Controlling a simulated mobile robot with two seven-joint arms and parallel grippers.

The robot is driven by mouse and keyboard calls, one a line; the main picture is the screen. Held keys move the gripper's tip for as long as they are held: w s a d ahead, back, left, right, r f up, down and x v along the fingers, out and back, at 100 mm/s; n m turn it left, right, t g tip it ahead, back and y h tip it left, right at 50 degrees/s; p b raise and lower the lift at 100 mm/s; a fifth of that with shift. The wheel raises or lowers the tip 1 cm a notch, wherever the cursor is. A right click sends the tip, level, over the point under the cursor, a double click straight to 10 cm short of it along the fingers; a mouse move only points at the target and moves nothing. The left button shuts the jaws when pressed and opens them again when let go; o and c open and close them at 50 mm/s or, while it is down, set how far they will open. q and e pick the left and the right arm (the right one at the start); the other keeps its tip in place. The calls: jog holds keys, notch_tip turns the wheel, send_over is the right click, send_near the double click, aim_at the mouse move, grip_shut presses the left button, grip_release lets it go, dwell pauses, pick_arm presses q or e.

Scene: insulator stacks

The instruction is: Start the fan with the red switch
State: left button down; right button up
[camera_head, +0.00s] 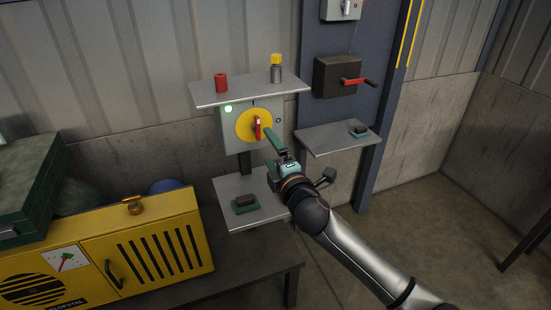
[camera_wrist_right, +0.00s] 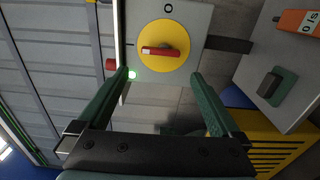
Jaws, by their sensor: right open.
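The red switch (camera_head: 257,128) is a red handle on a round yellow plate (camera_head: 243,123) on a grey box. It stands upright, in line with the I mark at the top; the O mark is on the right. A green lamp (camera_head: 228,109) glows at the box's upper left. My right gripper (camera_head: 269,138) is in front of the box, close to the handle. In the right wrist view my right gripper (camera_wrist_right: 162,74) is open and empty, and the red switch (camera_wrist_right: 160,51) shows just beyond and between the fingertips. I cannot make out a fan for certain. My left gripper is out of view.
A shelf (camera_head: 238,93) above the box holds a red cylinder (camera_head: 221,83) and a yellow-topped one (camera_head: 276,69). A lower shelf (camera_head: 265,212) holds a dark block (camera_head: 245,204). A yellow cabinet (camera_head: 160,215) stands left; a black box with a red crank (camera_head: 357,82) is upper right.

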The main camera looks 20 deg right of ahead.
jog(key=shift+s, duration=1.45)
jog(key=s+a+f+m+g, duration=0.1)
jog(key=s+f+m+g, duration=0.3)
jog(key=f, duration=0.7)
jog(key=s+a+f+m+g+y, duration=0.1)
jog(key=s+f+m+g, duration=0.1)
jog(key=s+f+m, duration=0.4)
jog(key=s+a+f+m+g, duration=0.1)
jog(key=s+f+m, duration=0.5)
jog(key=s+f, duration=1)
jog(key=s+g, duration=0.1)
jog(key=s, duration=0.3)
jog(key=shift+m+g+y, duration=0.3)
jog(key=shift+y, duration=0.1)
